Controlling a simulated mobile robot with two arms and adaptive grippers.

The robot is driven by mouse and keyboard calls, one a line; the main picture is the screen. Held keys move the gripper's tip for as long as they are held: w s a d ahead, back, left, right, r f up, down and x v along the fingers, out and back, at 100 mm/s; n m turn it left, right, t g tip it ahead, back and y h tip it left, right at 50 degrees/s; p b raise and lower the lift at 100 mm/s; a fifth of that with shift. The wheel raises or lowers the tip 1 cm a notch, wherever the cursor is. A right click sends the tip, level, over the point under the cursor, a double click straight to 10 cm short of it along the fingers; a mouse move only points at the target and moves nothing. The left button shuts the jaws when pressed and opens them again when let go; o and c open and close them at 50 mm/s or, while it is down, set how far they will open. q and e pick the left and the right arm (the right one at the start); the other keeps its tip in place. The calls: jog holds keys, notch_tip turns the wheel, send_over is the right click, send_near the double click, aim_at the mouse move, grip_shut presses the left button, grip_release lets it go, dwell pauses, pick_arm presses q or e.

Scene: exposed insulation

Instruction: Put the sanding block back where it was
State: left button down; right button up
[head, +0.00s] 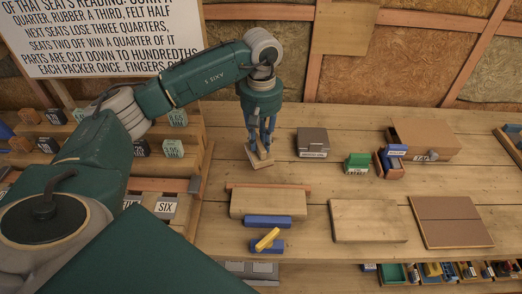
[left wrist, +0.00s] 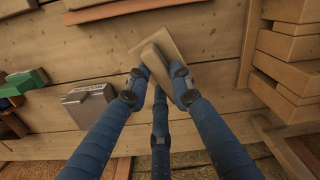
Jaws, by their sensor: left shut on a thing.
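The sanding block (head: 261,164) is a pale, flat-based wooden piece with a raised grip. My left gripper (head: 263,146) points down and is shut on that grip, over the back left of the workbench (head: 300,228). The left wrist view shows the block (left wrist: 153,46) between the blue fingers of the gripper (left wrist: 163,82), which hide part of it. I cannot tell whether its base touches the bench or hangs just above it. My right gripper is out of view.
A grey box (head: 312,142) stands right of the block, with a green block (head: 357,162) and a cardboard box (head: 424,138) further right. Flat boards (head: 368,221) lie nearer the front. Stepped shelves (head: 185,155) stand at left. Bare bench surrounds the gripper.

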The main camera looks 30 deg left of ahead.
aim_at(261, 142)
pick_arm(q)
jog(key=shift+f, duration=0.65)
notch_tip(261, 142, down, 4)
jog(key=shift+p, duration=0.55)
jog(key=shift+f, duration=0.2)
jog(key=c, duration=1.8)
grip_release()
jog(key=shift+o, duration=1.3)
jog(key=shift+r, duration=0.3)
jog(key=shift+w+r+b, duration=0.1)
jog(key=shift+r+b, duration=0.2)
notch_tip(261, 142, up, 11)
jog(key=b, duration=0.3)
jog(key=shift+r, duration=0.1)
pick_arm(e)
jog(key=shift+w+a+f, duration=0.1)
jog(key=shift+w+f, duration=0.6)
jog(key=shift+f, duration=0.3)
pick_arm(q)
jog(key=shift+r, duration=0.1)
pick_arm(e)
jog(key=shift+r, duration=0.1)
